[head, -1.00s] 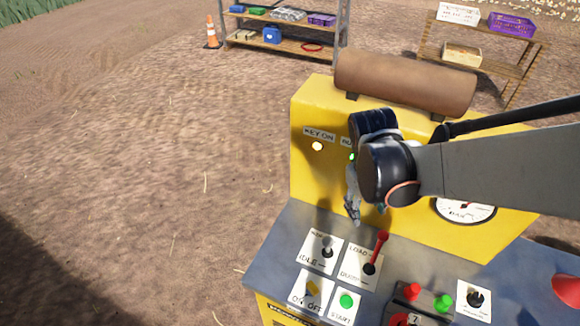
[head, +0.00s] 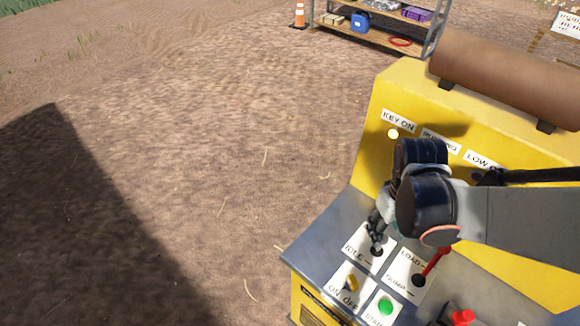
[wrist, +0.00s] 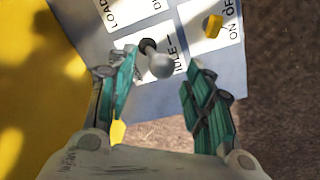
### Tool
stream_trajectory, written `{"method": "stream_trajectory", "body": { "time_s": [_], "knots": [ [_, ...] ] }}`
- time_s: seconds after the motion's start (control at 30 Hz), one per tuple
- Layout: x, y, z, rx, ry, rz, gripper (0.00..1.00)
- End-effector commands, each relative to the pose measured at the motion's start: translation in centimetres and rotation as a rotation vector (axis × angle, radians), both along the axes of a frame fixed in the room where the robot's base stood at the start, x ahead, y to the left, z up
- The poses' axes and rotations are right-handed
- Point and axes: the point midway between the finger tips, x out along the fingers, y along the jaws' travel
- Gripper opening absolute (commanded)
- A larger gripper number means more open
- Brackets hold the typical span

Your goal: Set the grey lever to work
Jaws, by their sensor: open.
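The grey lever (head: 377,250) stands on the white IDLE plate on the sloping grey panel. In the head view its upper part is mostly hidden by my gripper (head: 376,222), which is right above it, pointing down. The fingers are apart, with a visible gap on both sides of the knob.
A red lever (head: 433,262) stands close on the right, on the LOAD plate. A yellow key switch (head: 352,283) and a green start button (head: 386,307) are nearer. The KEY ON lamp (head: 393,133) glows on the yellow housing (head: 376,105). Open ground lies left.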

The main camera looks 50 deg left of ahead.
Motion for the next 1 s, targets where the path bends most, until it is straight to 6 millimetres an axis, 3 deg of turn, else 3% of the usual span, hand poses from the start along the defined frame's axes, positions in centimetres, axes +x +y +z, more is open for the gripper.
{"method": "stream_trajectory", "body": {
  "time_s": [0.03, 0.2, 0.6, 0.63, 0.83, 1.0],
  "knots": [
    [-0.3, 0.8, -1.3, 0.0, 0.0, 0.015, 0.47],
    [-0.1, 0.7, -2.8, 0.0, -0.001, 0.015, 0.47],
    [-0.1, 0.8, -3.3, 0.0, 0.0, 0.015, 0.47],
    [-0.1, 0.8, -3.3, 0.0, 0.0, 0.015, 0.45],
    [-0.1, 0.7, -3.3, 0.0, -0.001, 0.015, 0.0],
    [-0.1, 0.7, -3.2, 0.0, -0.001, 0.015, 0.0]
  ]
}}
